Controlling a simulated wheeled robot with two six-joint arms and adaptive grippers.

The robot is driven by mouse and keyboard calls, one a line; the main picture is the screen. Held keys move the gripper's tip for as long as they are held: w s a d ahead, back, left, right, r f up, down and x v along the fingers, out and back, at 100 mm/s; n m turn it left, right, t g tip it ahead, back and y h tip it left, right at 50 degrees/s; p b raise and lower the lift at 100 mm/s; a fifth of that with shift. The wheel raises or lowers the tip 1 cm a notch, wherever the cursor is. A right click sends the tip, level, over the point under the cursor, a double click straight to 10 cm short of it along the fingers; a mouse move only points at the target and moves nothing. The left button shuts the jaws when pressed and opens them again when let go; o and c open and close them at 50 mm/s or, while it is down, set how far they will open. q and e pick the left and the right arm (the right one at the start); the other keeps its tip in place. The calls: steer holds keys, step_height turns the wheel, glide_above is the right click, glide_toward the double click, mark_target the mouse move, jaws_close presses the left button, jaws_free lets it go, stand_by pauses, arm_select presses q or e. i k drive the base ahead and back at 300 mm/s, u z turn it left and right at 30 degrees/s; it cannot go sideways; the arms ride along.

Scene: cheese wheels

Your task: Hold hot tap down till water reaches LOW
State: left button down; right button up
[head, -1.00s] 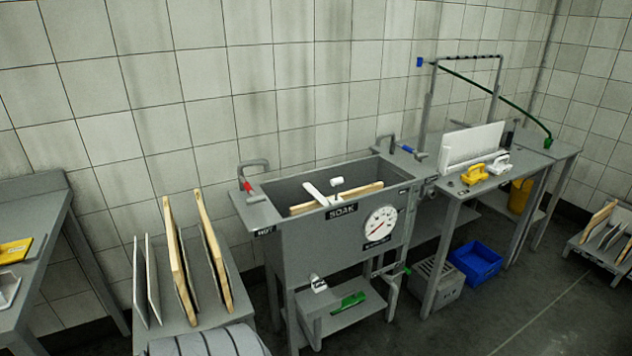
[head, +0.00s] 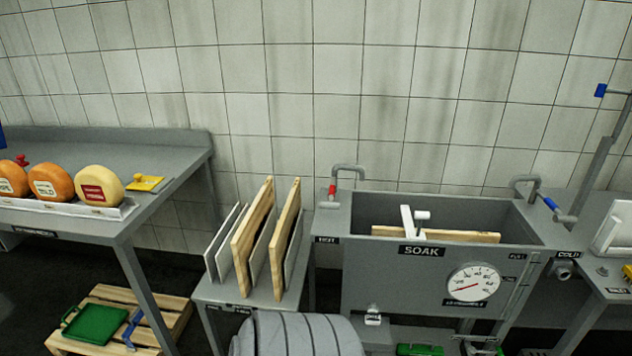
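The hot tap (head: 333,192) has a red lever and a grey spout, and stands at the left rim of the grey soak sink (head: 375,275). A HOT label is below it. The cold tap (head: 550,203) with a blue lever is at the right end. A wooden board (head: 465,236) and a white T-shaped piece (head: 407,220) are in the sink. A round dial (head: 473,283) with a red needle is on its front. The water surface and a LOW mark cannot be made out. Neither gripper is in view.
Left of the sink, a low stand (head: 215,292) holds upright wooden and grey boards. Further left, a table (head: 150,135) carries cheese wheels (head: 99,186) and a yellow tool (head: 146,182). A pallet (head: 163,322) with a green tray (head: 95,325) is on the floor.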

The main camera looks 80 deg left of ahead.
mark_target(329, 203)
steer(key=u, duration=0.9)
steer(key=i, duration=0.8)
steer(key=u, duration=0.9)
